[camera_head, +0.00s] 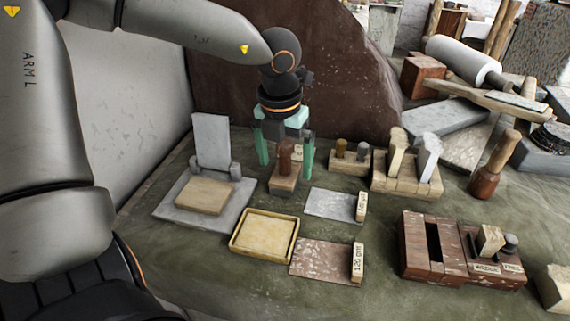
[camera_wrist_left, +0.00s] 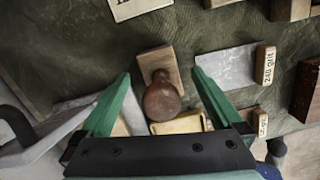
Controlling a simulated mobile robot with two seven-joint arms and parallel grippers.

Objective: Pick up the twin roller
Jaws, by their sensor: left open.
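My left gripper (camera_head: 286,168) is open, pointing down, with its green fingers on either side of a dark brown rounded knob (camera_head: 285,152). The knob stands upright on a small pale wooden block (camera_head: 284,184). In the left wrist view, the knob (camera_wrist_left: 162,100) and block (camera_wrist_left: 160,62) show between the open fingers (camera_wrist_left: 161,76), with no finger seen gripping them. No part is labelled twin roller, and I cannot tell whether this knob belongs to it. A block with two short upright cylinders (camera_head: 350,163) stands just right of the gripper. My right gripper is not in view.
A yellow tray (camera_head: 240,253) and two grit sheets (camera_head: 331,204) (camera_head: 322,261) lie in front. A grey slab with an upright plate (camera_head: 165,208) stands left. A slotted wooden rack (camera_head: 405,188) and a brown box (camera_head: 416,268) stand right.

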